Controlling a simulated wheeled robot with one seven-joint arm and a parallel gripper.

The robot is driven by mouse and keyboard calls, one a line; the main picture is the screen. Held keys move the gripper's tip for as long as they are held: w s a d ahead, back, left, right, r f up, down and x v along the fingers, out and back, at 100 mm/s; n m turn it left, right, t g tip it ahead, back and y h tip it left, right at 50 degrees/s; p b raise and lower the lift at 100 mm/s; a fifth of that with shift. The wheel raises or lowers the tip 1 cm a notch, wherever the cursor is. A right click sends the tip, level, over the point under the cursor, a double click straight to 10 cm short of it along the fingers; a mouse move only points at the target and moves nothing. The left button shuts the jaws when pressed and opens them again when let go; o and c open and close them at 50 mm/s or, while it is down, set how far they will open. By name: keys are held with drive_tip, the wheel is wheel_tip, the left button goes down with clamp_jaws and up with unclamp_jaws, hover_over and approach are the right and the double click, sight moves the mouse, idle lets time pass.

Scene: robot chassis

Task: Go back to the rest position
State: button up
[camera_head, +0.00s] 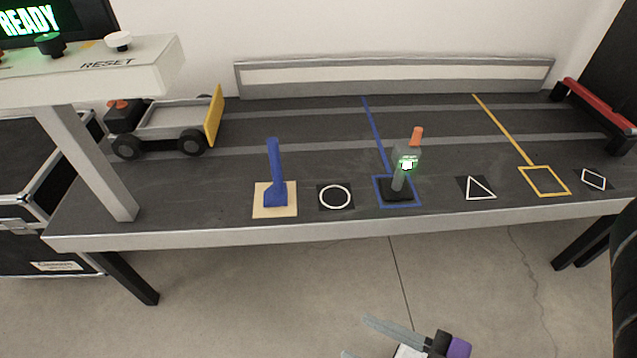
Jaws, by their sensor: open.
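My gripper (372,338) shows at the bottom edge of the head view, in front of the table and apart from everything on it. Its fingers are spread and nothing is seen between them; the lower part is cut off by the frame. A grey handheld tool (405,160) with an orange tip and a lit green display stands upright on a black base inside the blue square (412,205). A blue post (275,172) stands on a beige square plate (274,211) to its left.
The dark table (330,150) has circle, triangle and diamond marks and an empty yellow square (544,181). A toy truck (165,125) stands at the back left. A console (90,70) overhangs the left end. A red bar (595,100) is at the right. The floor in front is clear.

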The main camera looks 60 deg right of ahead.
wheel_tip(320, 180, up, 12)
drive_tip(key=p, duration=1.1)
drive_tip(key=shift+r+p, duration=0.25)
drive_tip(key=shift+p, duration=0.15)
idle(0.5)
